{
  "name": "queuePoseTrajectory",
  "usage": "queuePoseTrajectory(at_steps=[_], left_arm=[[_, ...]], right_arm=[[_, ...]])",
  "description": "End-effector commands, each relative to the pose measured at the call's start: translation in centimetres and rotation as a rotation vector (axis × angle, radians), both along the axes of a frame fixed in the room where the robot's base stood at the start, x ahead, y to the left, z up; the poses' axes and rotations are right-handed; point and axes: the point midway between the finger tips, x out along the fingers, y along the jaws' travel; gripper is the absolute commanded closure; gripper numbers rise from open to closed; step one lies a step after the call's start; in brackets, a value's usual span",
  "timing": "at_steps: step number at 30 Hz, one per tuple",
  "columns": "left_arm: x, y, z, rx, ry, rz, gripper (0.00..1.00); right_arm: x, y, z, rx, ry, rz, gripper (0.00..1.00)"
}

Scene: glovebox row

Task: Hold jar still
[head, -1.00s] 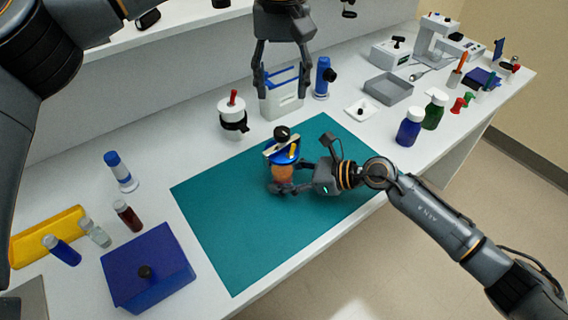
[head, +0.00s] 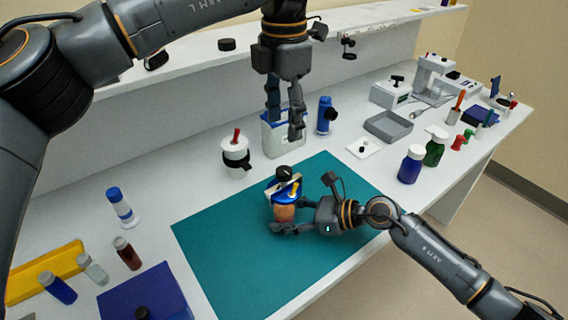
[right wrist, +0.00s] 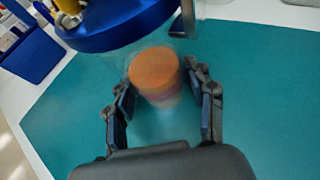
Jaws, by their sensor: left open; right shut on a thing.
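The jar (head: 284,213) stands on the teal mat (head: 240,255), with orange contents, a blue lid and a dark knob on top. A pale bar with a yellow part lies across the lid. My right gripper (head: 279,229) is shut around the jar's lower body from the right. In the right wrist view the jar's blue lid (right wrist: 120,22) and orange contents (right wrist: 155,72) show between my right fingers (right wrist: 165,95). My left gripper (head: 285,124) is open and empty, pointing down above and behind the jar, in front of a white and blue box (head: 283,140).
A white pot with a red handle (head: 236,158) stands left of the box, a blue bottle (head: 324,114) right of it. Blue (head: 411,165) and green (head: 435,147) bottles stand at right. A blue box (head: 145,290) and several vials are at left. The mat around the jar is clear.

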Motion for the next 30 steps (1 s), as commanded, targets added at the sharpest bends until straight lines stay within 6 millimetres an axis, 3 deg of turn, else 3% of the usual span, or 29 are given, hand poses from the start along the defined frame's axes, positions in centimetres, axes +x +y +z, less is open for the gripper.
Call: queuePoseTrajectory(at_steps=[9,16,21,25,30], left_arm=[[0.0,0.0,0.5,-0.001,0.0,0.734,0.46],[0.0,0.0,0.8,-0.002,0.0,1.191,0.46],[0.0,0.0,0.9,-0.001,0.001,1.382,0.46],[0.0,0.0,0.6,0.0,0.001,1.439,0.46],[0.0,0.1,-1.5,0.002,0.003,1.448,0.46]], right_arm=[[0.0,0.0,-0.1,-0.002,0.001,0.001,0.93],[0.0,0.0,-0.1,-0.002,0.001,0.001,0.93],[0.0,0.0,-0.1,-0.002,0.001,0.001,0.93],[0.0,0.0,-0.1,-0.002,0.001,0.001,0.93],[0.0,0.0,-0.1,-0.002,0.001,0.001,0.93]])
